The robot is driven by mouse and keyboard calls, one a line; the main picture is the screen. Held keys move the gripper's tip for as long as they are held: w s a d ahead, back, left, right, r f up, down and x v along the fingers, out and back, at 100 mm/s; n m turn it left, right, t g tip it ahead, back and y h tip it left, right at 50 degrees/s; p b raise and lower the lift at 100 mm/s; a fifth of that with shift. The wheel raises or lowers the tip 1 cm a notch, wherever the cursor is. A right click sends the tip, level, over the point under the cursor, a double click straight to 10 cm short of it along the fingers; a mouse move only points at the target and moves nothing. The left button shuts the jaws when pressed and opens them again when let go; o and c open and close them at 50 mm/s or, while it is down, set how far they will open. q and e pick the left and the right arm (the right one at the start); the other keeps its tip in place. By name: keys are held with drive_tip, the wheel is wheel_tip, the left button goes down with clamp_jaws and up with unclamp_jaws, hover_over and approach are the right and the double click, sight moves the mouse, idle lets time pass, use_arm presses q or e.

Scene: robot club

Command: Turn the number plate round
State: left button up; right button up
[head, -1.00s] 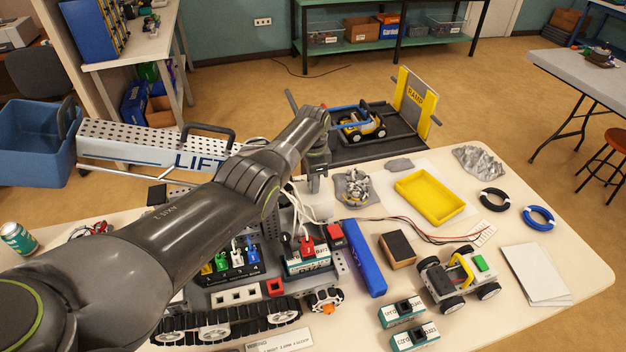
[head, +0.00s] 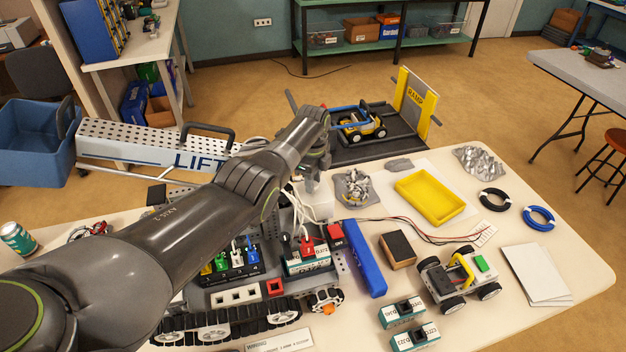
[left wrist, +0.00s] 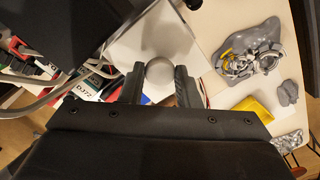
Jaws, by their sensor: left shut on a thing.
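My left gripper (head: 316,176) is over the far side of the tracked robot (head: 225,297), above a white block-like thing (head: 318,207). In the left wrist view its two fingers (left wrist: 159,85) are closed on a round grey ball-like thing (left wrist: 159,72), with a white surface (left wrist: 150,42) behind it. I cannot tell what the ball belongs to. I cannot pick out the number plate with certainty; my arm hides part of the tracked robot. My right gripper is not in view.
A blue bar (head: 364,258), a yellow tray (head: 430,198), a small wheeled car (head: 459,278) and teal-and-black blocks (head: 401,312) lie on the table to the right. A grey lump with metal parts (head: 356,187) lies close right of the gripper. Wires (head: 300,200) hang near it.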

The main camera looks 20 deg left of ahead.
use_arm(q)
drive_tip(key=shift+m, duration=0.3)
drive_tip(key=o, duration=1)
drive_tip(key=shift+c, duration=0.2)
wheel_tip(320, 180, up, 5)
drive_tip(key=shift+w+r, duration=0.1)
drive_tip(key=shift+r, duration=0.05)
wheel_tip(320, 180, up, 12)
drive_tip(key=b, duration=0.2)
drive_tip(key=shift+r, duration=0.15)
